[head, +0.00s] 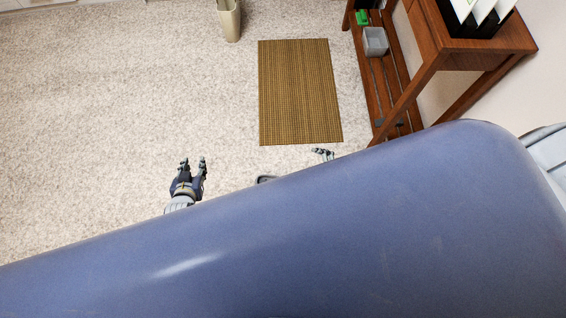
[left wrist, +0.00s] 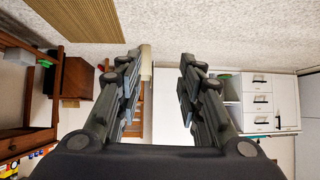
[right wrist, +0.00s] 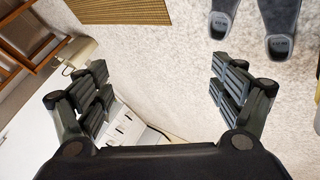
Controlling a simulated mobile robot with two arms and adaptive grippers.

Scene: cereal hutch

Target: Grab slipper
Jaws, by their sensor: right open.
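Two dark grey slippers, one (right wrist: 222,18) and the other (right wrist: 279,22), lie on the pale carpet at the top right of the right wrist view, cut off by its edge. They are side by side and apart from my right gripper (right wrist: 160,88). That gripper is open and empty; in the head view only a fingertip part (head: 322,154) shows. My left gripper (head: 193,163) is open and empty above the carpet; its spread fingers also show in the left wrist view (left wrist: 158,75).
A brown woven mat (head: 298,92) lies on the carpet (head: 120,90). A wooden rack (head: 392,78) with a grey bin (head: 376,41) stands along the right wall. A beige vase-like container (head: 229,20) stands at the back. The carpet at left is clear.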

